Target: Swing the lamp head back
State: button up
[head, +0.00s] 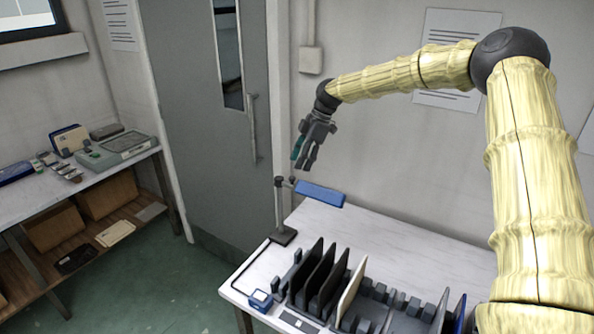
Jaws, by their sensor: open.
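The lamp stands at the far left corner of the white table, with a dark base, an upright grey post (279,208) and a blue bar-shaped lamp head (320,194) reaching out to the right. My gripper (303,163) hangs above the lamp head, pointing down, open and apart from it. Nothing shows between its fingers. The joint between post and head is small and dark in this view.
A rack (372,300) with several upright dark panels and a pale one fills the front of the table (420,252). A small blue device (261,299) lies at the left edge. The table behind the rack is clear. A grey door (205,120) stands behind left.

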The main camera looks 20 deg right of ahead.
jog(key=shift+v, duration=3)
